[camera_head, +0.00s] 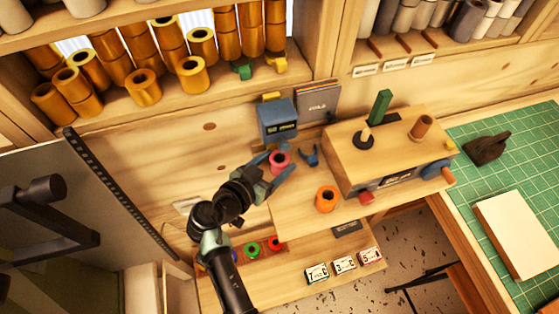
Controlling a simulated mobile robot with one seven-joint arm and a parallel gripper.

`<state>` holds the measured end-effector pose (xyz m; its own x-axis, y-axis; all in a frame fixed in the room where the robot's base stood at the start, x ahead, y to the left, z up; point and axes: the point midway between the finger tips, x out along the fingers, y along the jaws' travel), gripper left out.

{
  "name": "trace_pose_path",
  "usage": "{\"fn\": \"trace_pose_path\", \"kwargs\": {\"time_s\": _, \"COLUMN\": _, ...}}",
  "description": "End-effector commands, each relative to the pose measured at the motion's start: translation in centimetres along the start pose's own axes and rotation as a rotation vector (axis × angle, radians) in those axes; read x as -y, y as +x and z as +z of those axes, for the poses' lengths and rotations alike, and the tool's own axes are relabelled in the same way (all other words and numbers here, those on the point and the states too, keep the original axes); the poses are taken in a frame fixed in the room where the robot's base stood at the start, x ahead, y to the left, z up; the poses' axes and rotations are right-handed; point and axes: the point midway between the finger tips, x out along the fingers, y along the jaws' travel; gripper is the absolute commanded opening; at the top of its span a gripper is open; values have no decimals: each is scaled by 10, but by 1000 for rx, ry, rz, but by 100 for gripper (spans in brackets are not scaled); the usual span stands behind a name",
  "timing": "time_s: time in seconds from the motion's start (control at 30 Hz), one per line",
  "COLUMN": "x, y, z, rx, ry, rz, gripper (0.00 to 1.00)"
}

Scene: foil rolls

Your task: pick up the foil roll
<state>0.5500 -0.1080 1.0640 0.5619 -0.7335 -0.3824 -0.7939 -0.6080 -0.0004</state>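A pink-red foil roll (280,162) stands on the wooden bench, in front of a small blue-grey device. My gripper (278,167) reaches toward it from the lower left, its two blue-grey fingers spread apart on either side of the roll. The fingers look open, and I cannot tell whether either one touches the roll. The roll's lower part is partly hidden by the gripper. An orange roll (326,199) stands apart on the bench to the right of the gripper.
The blue-grey device (278,120) stands close behind the pink-red roll. A wooden box (385,155) with spindles is to the right. Many gold rolls (143,87) fill the upper shelf. Small coloured rolls (253,250) and number cards (317,273) sit on a lower shelf. A green mat (530,140) lies far right.

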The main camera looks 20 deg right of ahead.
Motion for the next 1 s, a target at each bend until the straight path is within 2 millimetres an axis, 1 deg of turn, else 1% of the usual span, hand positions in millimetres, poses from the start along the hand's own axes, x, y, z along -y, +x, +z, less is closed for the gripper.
{"fn": "trace_pose_path", "kwargs": {"time_s": 0.03, "x": 0, "y": 0, "z": 0, "rx": 0, "ry": 0, "rz": 0, "gripper": 58}}
{"fn": "trace_pose_path", "kwargs": {"time_s": 0.17, "x": 0, "y": 0, "z": 0, "rx": 0, "ry": 0, "rz": 0, "gripper": 34}}
{"fn": "trace_pose_path", "kwargs": {"time_s": 0.2, "x": 0, "y": 0, "z": 0, "rx": 0, "ry": 0, "rz": 0, "gripper": 27}}
{"fn": "trace_pose_path", "kwargs": {"time_s": 0.27, "x": 0, "y": 0, "z": 0, "rx": 0, "ry": 0, "rz": 0, "gripper": 16}}
{"fn": "trace_pose_path", "kwargs": {"time_s": 0.3, "x": 0, "y": 0, "z": 0, "rx": 0, "ry": 0, "rz": 0, "gripper": 9}}
{"fn": "trace_pose_path", "kwargs": {"time_s": 0.37, "x": 0, "y": 0, "z": 0, "rx": 0, "ry": 0, "rz": 0, "gripper": 0}}
{"fn": "trace_pose_path", "kwargs": {"time_s": 0.77, "x": 0, "y": -2, "z": -4, "rx": -1, "ry": 2, "rz": 0, "gripper": 0}}
{"fn": "trace_pose_path", "kwargs": {"time_s": 1.0, "x": 0, "y": -9, "z": -21, "rx": -2, "ry": 5, "rz": -1, "gripper": 0}}
